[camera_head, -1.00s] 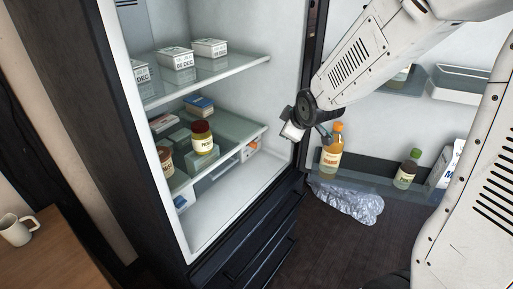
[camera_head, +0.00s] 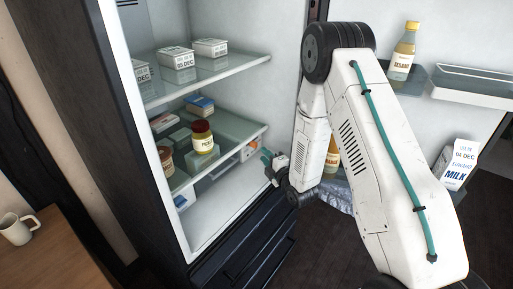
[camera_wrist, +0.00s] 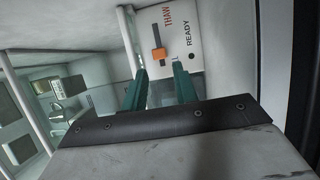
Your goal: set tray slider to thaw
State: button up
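The orange slider knob (camera_wrist: 159,54) sits on a white panel in the wrist view. A dark slot runs up from the knob, and the word THAW stands near the slot's upper end. READY with a dark dot is to the right. Another label is mostly hidden by a finger. My gripper (camera_wrist: 159,86) is open, its two teal fingers apart and below the knob in the picture, with nothing between them. In the head view my gripper (camera_head: 268,160) is at the fridge opening, right of the white panel (camera_head: 250,150) at the lower shelf's front.
The lower glass shelf (camera_head: 236,134) holds jars and boxes, with a pickle jar (camera_head: 204,140) near its front. Cartons stand on the upper shelf (camera_head: 245,66). The open door at right holds a sesame bottle (camera_head: 403,55) and milk carton (camera_head: 458,165). A mug (camera_head: 17,230) stands at left.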

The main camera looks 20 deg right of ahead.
aim_at(256, 146)
jog(key=x, duration=0.7)
